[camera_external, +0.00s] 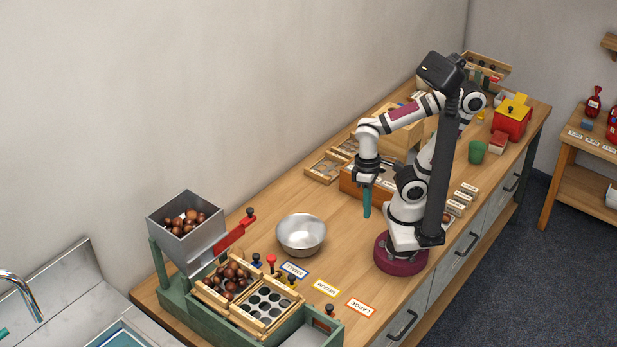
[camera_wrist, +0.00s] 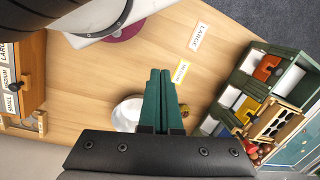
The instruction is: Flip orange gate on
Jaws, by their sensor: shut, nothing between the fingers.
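The green sorting machine (camera_external: 235,318) stands at the front left of the bench. In the wrist view it is at the right (camera_wrist: 295,84), and an orange piece (camera_wrist: 262,72) with a dark knob sits in one of its compartments; this looks like the orange gate. Its on or off position cannot be told. In the external view I cannot make out the orange gate; a dark-knobbed lever (camera_external: 329,310) stands at that end of the machine. My gripper (camera_external: 367,214) points down over the bench, apart from the machine. Its teal fingers (camera_wrist: 160,72) are together and empty.
A metal bowl (camera_external: 301,236) sits between my gripper and the machine. A grey hopper (camera_external: 187,232) of chestnuts rises at the machine's far end. Small, medium and LARGE (camera_external: 361,306) labels lie beside the machine. A wooden drawer box (camera_external: 352,184) stands behind my gripper.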

